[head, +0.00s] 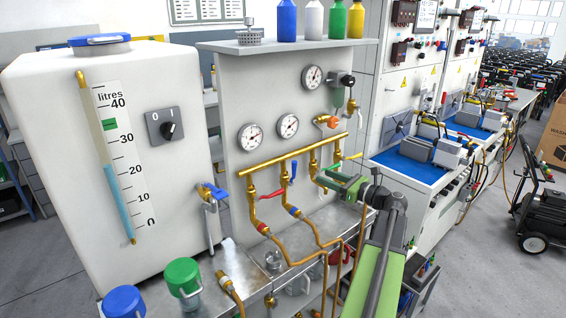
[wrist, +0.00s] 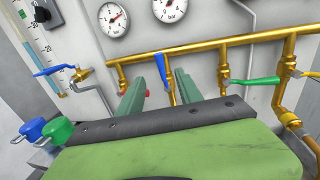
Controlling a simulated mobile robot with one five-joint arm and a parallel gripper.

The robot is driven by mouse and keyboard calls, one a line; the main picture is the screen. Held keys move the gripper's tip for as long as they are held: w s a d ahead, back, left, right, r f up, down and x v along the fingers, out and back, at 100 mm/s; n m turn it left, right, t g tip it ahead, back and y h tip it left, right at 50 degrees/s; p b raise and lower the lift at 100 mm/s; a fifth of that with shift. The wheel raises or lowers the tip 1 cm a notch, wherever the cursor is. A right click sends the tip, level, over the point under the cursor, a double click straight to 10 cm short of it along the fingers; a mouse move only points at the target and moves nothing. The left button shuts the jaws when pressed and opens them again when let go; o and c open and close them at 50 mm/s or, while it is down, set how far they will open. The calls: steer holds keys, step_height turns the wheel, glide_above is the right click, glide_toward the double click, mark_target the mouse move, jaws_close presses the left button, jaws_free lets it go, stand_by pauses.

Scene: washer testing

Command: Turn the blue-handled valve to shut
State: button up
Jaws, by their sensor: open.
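The blue-handled valve (wrist: 185,88) sits on a brass drop pipe below the manifold in the wrist view. My gripper (wrist: 171,68) is open, with one green finger on each side of the valve in this view. In the head view my gripper (head: 321,176) reaches in from the right, near the lower pipes.
A green handle (wrist: 248,80) and a yellow one are to the right. A red handle (head: 272,193) is to the left on the brass manifold (head: 290,157). A blue tap handle (head: 213,190) is on the white tank (head: 40,190). Bent brass pipes run below.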

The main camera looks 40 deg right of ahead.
mark_target(293, 173)
steer(key=w+a, duration=0.2)
steer(key=w, duration=1.5)
steer(key=shift+w, duration=0.2)
steer(key=shift+a, duration=0.1)
jaws_close()
stand_by(0.4)
